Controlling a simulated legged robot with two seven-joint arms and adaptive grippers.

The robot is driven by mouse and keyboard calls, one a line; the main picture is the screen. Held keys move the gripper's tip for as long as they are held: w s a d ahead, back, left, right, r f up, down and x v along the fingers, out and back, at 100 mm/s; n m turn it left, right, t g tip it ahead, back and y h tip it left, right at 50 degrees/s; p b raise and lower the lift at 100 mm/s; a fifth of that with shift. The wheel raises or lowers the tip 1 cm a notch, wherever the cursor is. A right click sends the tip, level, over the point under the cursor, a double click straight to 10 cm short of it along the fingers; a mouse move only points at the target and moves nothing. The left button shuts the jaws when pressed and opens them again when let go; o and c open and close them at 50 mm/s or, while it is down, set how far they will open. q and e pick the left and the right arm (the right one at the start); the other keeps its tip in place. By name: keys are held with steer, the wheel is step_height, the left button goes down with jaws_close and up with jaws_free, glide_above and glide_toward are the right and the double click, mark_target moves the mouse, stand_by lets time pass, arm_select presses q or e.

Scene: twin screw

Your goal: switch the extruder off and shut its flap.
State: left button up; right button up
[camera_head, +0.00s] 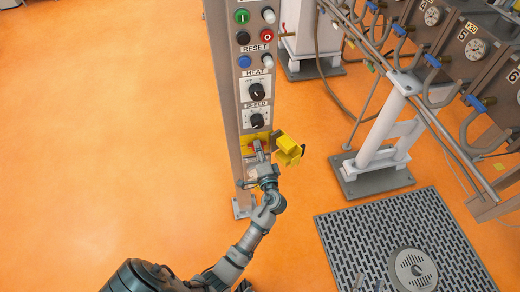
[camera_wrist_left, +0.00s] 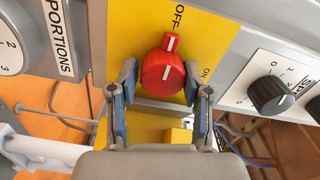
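The red rotary switch (camera_head: 257,145) sits on a yellow plate low on the grey control column (camera_head: 232,105). In the left wrist view the red switch (camera_wrist_left: 164,72) has its white mark pointing up, near the OFF label. The yellow flap (camera_head: 288,150) stands swung open to the right of the switch; a yellow part (camera_wrist_left: 178,136) shows below the switch in the wrist view. My left gripper (camera_wrist_left: 159,82) is open, a finger on either side of the switch, with gaps visible. My right gripper (camera_head: 369,283) shows only two separated fingertips at the bottom edge, apparently empty.
Above are the speed knob (camera_head: 257,121), heat knob (camera_head: 257,91) and several push buttons. At right stand a white post (camera_head: 380,140) and a rack with blue-handled valves. A floor grate (camera_head: 400,225) lies at lower right. The orange floor at left is clear.

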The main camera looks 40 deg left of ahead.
arm_select(q)
steer(key=shift+o, duration=1.2)
steer(key=shift+s+f, duration=0.1)
steer(key=shift+f, duration=0.2)
steer(key=shift+r, duration=0.15)
steer(key=v, duration=1.2)
